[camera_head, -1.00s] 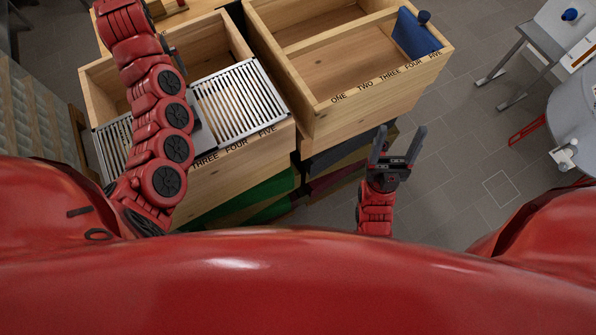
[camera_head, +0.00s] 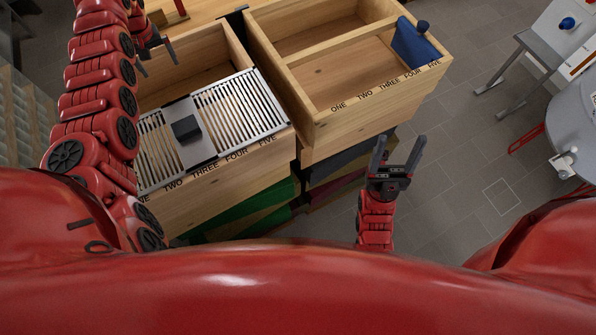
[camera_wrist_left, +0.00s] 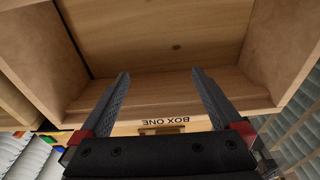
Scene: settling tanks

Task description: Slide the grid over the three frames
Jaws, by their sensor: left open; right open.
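The grid (camera_head: 240,100), a metal plate with slats and a black block (camera_head: 187,128) on its middle panel, lies over the near part of the left wooden box (camera_head: 215,172). Slot words run along that box's near edge. No frames can be told apart beneath the slats. My left gripper (camera_head: 157,58) is open and empty beyond the grid, near the box's far left side. In the left wrist view its fingers (camera_wrist_left: 160,78) are apart, with a wooden wall labelled BOX ONE past them.
The right wooden box (camera_head: 345,118) is open, with a divider and a blue panel (camera_head: 413,42) standing at its right end. Grey tables (camera_head: 575,110) stand at the far right. Tiled floor (camera_head: 470,150) is clear between.

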